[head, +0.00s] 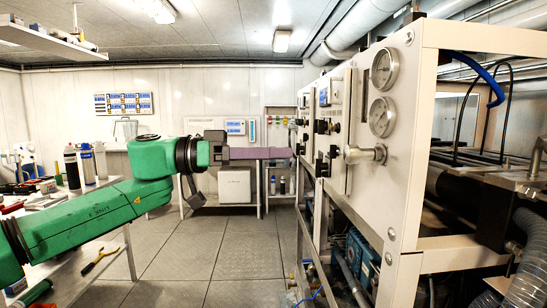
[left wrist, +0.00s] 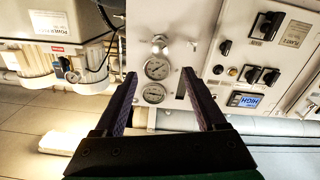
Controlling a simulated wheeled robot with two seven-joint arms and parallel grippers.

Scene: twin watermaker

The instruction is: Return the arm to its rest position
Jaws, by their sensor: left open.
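My left arm (head: 95,215), green with black joints, reaches in from the left of the head view. It is stretched out toward the white machine panel. My left gripper (head: 290,153) has purple-grey fingers, seen edge-on there. In the left wrist view the fingers of the left gripper (left wrist: 160,73) stand well apart with nothing held between them. Its tips overlap the panel's far edge in the head view; I cannot tell the gap in depth. My right gripper is not in view.
The white watermaker panel (head: 404,130) on the right carries round gauges (head: 382,117), a metal valve fitting (head: 366,154) and black knobs. A bench with bottles (head: 88,168) and tools stands left, under my arm. The grey floor (head: 225,255) between is clear.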

